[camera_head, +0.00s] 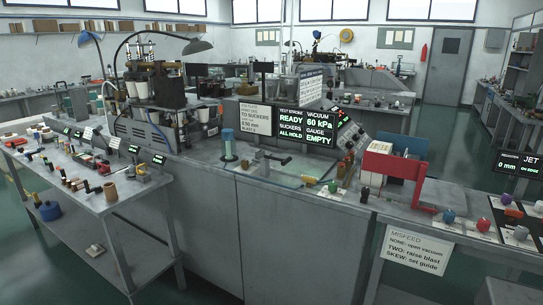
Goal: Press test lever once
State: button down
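A small lever-like part with a dark grip (272,157) stands on a pale glass-like plate (238,164) on the grey machine bench. I cannot tell for certain that it is the test lever, as no label on it is legible. Behind it, a black display (307,125) appears to read TEST STROKE READY, VACUUM 60 kPa, SUCKERS ALL HOLD and GAUGE EMPTY. My gripper is not in view.
A red bracket-shaped part (392,168) stands right of the plate. Several coloured knobs line the right bench, above a MISFEED notice (416,247). A REGISTER and JET display (519,165) is at far right. A cluttered side table (95,200) stands left, with open floor beyond it.

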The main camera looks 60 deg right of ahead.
aim_at(284, 162)
jog(key=u, duration=0.55)
jog(key=k, duration=1.4)
jog(key=z, duration=1.05)
jog(key=i, duration=1.4)
jog(key=u, duration=0.4)
